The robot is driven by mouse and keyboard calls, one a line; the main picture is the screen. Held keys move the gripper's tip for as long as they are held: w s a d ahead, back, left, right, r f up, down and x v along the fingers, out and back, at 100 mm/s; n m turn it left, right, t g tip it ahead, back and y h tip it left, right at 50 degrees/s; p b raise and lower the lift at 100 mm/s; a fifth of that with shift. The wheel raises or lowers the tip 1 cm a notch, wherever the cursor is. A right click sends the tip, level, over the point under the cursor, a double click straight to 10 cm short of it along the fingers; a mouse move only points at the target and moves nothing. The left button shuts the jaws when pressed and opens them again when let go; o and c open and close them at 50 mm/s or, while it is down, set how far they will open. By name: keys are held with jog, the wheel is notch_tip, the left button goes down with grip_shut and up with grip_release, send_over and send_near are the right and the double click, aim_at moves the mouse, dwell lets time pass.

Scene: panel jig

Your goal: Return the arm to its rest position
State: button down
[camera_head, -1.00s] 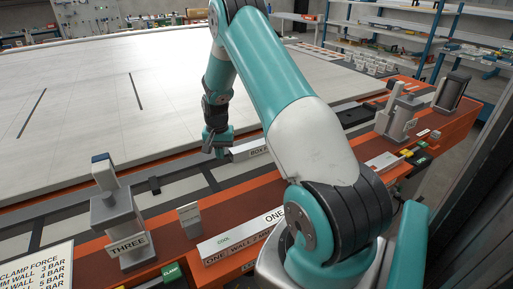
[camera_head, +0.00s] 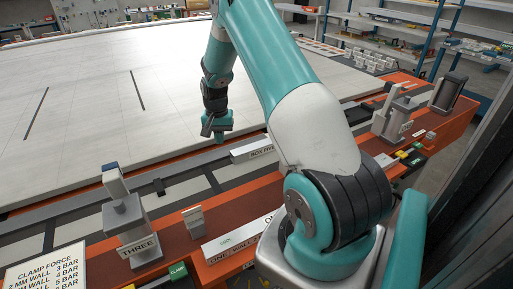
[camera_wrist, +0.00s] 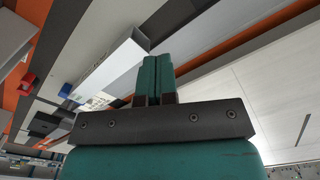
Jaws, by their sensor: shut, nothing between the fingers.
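My arm is teal and white and reaches over the orange jig frame in the head view. My gripper (camera_head: 217,128) hangs above the near edge of the large pale panel (camera_head: 90,90), left of the white block with dark lettering (camera_head: 251,150). In the wrist view my gripper (camera_wrist: 157,62) shows two teal fingers side by side, closed together with nothing between them. A long white block (camera_wrist: 115,65) lies just left of the fingertips in that view.
A grey clamp post labelled THREE (camera_head: 128,225) stands at front left on the orange beam. More clamp posts (camera_head: 395,118) stand at the right. A clamp force sign (camera_head: 45,270) is at lower left. Shelves (camera_head: 400,30) are at the back right.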

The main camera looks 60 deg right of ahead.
dwell(0.4)
jog(key=s+a+r+n+t+y, duration=0.15)
jog(key=a+r+n, duration=0.25)
jog(key=a+r, duration=0.5)
jog(key=s+a+r+n+g, duration=0.15)
jog(key=a+r+n, duration=0.35)
jog(key=a, duration=0.7)
jog(key=s+a+r+n+y, duration=0.1)
jog(key=s+a+r+n, duration=0.3)
jog(key=s+a, duration=0.4)
jog(key=s+a+r+n+y, duration=0.1)
jog(key=s+a+r+n, duration=0.4)
jog(key=s+a, duration=0.4)
jog(key=s, duration=0.6)
jog(key=shift+y, duration=0.35)
